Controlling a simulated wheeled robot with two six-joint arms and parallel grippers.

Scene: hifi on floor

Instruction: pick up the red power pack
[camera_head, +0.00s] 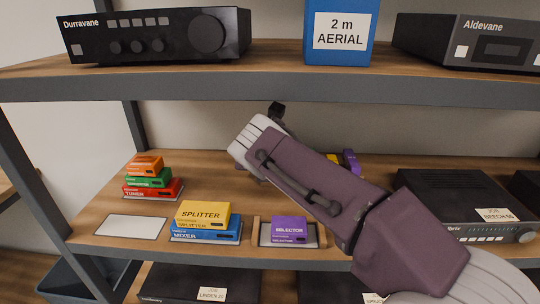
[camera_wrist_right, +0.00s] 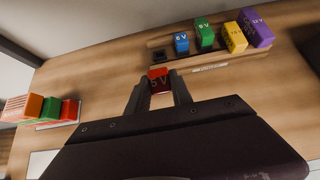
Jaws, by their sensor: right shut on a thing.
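The red power pack (camera_wrist_right: 158,80), marked with a V, is between the fingertips of my right gripper (camera_wrist_right: 158,88) in the right wrist view. The gripper is shut on it. Blue (camera_wrist_right: 181,44), green (camera_wrist_right: 204,34), yellow (camera_wrist_right: 235,37) and purple (camera_wrist_right: 256,27) packs stand in that holder. In the head view my right arm hides the red pack and most of the holder; the purple pack (camera_head: 351,161) shows past it. My left gripper is not in view.
Stacked boxes, tuner at the bottom (camera_head: 152,188), splitter (camera_head: 203,214) and selector (camera_head: 289,229) boxes stand on the middle shelf (camera_head: 110,212). A white card (camera_head: 131,226) lies at the left. A black unit (camera_head: 460,205) is at the right. The upper shelf (camera_head: 200,88) is above.

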